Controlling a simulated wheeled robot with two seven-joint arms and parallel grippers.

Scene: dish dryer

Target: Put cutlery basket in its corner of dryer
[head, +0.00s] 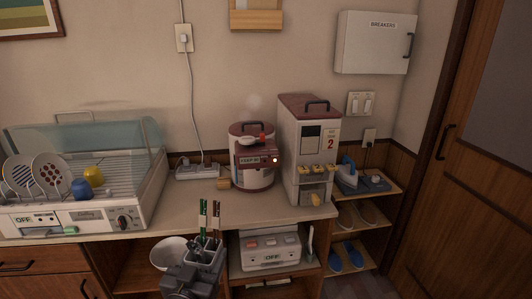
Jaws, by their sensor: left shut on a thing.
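The cutlery basket (210,254) is a pale grey holder with dark-handled cutlery and green and brown chopsticks standing in it. It is upright at the bottom centre, in front of the counter's front edge. My left gripper (192,272) is shut on the basket; its fingertips are partly hidden. The dish dryer (85,214) stands on the counter at the left, apart from the basket. Its clear hood (125,143) stands over the rack. Plates stand at its left, with a blue cup (82,189) and a yellow cup (94,176) beside them. My right gripper is not in view.
A white bowl (170,252) shows beside the basket; its support is unclear. A red-and-white cooker (251,170) and a tall dispenser (301,135) stand right on the counter (190,212). A power strip (197,171) lies behind. Counter between dryer and cooker is mostly clear.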

